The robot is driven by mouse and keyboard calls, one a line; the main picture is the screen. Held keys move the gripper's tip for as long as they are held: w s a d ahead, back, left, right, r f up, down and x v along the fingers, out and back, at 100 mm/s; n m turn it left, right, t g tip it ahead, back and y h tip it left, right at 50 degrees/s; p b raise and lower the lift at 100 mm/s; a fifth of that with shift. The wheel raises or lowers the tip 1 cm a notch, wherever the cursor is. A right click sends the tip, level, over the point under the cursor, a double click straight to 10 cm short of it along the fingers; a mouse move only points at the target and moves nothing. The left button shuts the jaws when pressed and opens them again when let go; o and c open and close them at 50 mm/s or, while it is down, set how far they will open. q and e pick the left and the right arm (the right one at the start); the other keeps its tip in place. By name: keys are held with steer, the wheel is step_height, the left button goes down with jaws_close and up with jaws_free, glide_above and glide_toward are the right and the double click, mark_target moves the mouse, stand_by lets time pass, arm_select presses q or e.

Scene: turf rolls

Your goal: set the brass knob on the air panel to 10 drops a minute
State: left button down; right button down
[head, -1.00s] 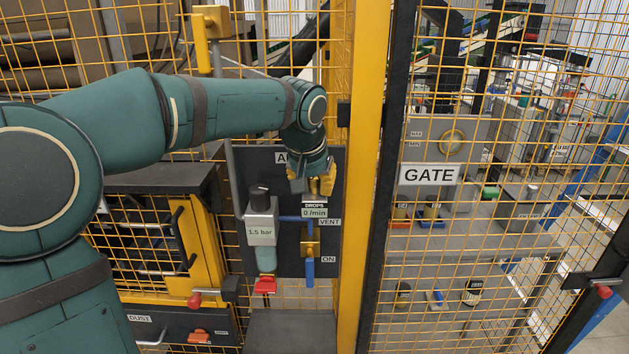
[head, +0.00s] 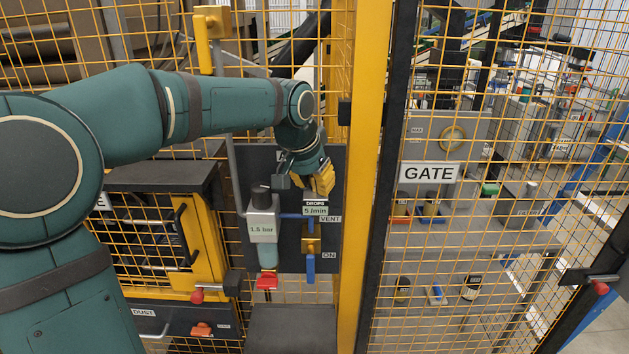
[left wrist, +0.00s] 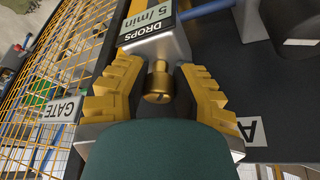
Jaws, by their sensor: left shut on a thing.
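The brass knob (left wrist: 158,82) shows in the left wrist view between the yellow fingers of my left gripper (left wrist: 158,95), which is shut on it. In the head view my left gripper (head: 308,184) is at the upper part of the dark air panel (head: 290,258) and hides the knob. The drops display (head: 315,210) just below it reads 5 /min, and the same display shows in the left wrist view (left wrist: 150,22). My right gripper is not in view.
A regulator (head: 263,225) marked 1.5 bar stands left of the display. A blue valve lever (head: 310,268) hangs below it, by the ON label. A yellow post (head: 362,150) and the GATE mesh door (head: 430,173) are close on the right.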

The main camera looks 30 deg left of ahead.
arm_select(q)
steer(key=shift+s+f+m, duration=0.1)
steer(key=shift+f+m, duration=0.1)
steer(key=shift+m, duration=0.1)
stand_by(1.4)
stand_by(0.6)
steer(key=c, duration=0.7)
jaws_free()
steer(key=shift+r, duration=0.1)
steer(key=shift+c, duration=0.2)
steer(key=shift+r, duration=0.1)
steer(key=shift+r, duration=0.3)
steer(key=shift+v, duration=3.65)
steer(key=shift+s, duration=0.1)
